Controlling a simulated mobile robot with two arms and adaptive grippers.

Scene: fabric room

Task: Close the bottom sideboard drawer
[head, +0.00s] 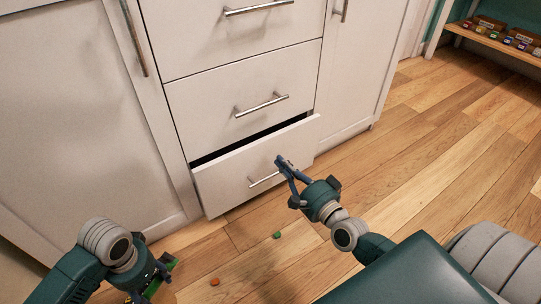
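The white sideboard's bottom drawer (232,173) stands partly open, with a dark gap along its top edge. Its bar handle (263,180) is on the front, partly hidden by my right gripper. My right gripper (284,163) is at the drawer front, just right of and above the handle. I cannot tell whether it touches the front or how far its fingers are apart. My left gripper (153,284) is low at the left, over the floor and away from the drawer, with its fingers apart.
The middle drawer (210,107) and the cabinet doors beside the drawers look shut. A green piece (277,235), an orange piece (215,282) and a green-edged object (172,270) lie on the wooden floor. Open floor lies right; a shelf (490,43) stands far right.

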